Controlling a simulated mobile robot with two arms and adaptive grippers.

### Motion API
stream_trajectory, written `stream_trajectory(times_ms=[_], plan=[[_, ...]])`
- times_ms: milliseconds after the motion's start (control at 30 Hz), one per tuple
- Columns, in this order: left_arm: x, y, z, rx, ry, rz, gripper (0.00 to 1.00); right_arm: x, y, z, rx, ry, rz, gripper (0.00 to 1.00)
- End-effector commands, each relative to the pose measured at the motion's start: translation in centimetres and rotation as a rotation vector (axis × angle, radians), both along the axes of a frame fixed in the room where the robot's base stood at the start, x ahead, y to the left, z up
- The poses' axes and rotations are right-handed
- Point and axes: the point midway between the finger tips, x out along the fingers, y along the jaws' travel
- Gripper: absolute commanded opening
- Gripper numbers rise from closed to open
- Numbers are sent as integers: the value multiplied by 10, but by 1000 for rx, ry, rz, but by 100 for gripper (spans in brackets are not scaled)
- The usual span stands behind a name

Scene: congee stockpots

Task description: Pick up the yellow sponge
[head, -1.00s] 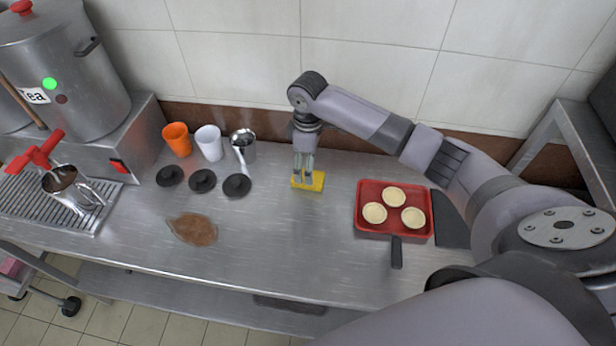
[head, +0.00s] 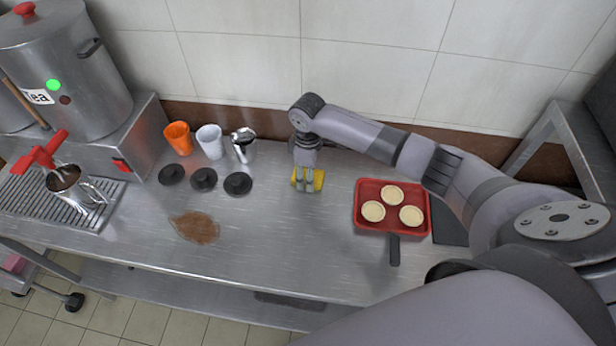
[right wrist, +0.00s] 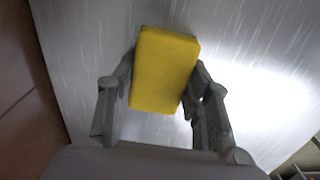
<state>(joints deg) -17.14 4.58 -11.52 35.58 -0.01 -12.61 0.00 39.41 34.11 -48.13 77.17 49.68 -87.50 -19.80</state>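The yellow sponge (head: 318,180) is at the back middle of the steel counter in the head view. My right gripper (head: 306,184) reaches down over it, with a finger on each side. In the right wrist view the sponge (right wrist: 165,70) sits between the two fingertips of the right gripper (right wrist: 163,82), which touch its left and right edges. The gripper is shut on it. Whether the sponge is clear of the counter cannot be told for certain. My left gripper is not in view.
A red tray (head: 365,222) with three pale round pastries lies to the right. Orange (head: 178,138) and white (head: 210,142) cups, a metal cup (head: 244,150) and three black lids (head: 204,179) stand left. A brown spill (head: 195,227) marks the counter (head: 280,250). The tiled wall is close behind.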

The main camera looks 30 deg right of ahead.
Motion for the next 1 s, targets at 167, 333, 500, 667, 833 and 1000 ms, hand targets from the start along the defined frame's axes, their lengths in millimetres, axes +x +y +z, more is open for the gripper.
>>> stream_trajectory(times_ms=[167,333,500,667,833,1000], plan=[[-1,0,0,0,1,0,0,0,0,0,-1,-1,0,30],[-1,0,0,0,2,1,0,0,0,0,-1,-1,0,26],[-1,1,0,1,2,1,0,0,0,2,0,-1,0,26],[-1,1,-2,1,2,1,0,1,0,12,0,-3,0,26],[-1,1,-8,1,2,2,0,2,0,39,1,-6,1,26],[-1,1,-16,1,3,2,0,2,0,86,0,-8,1,26]])
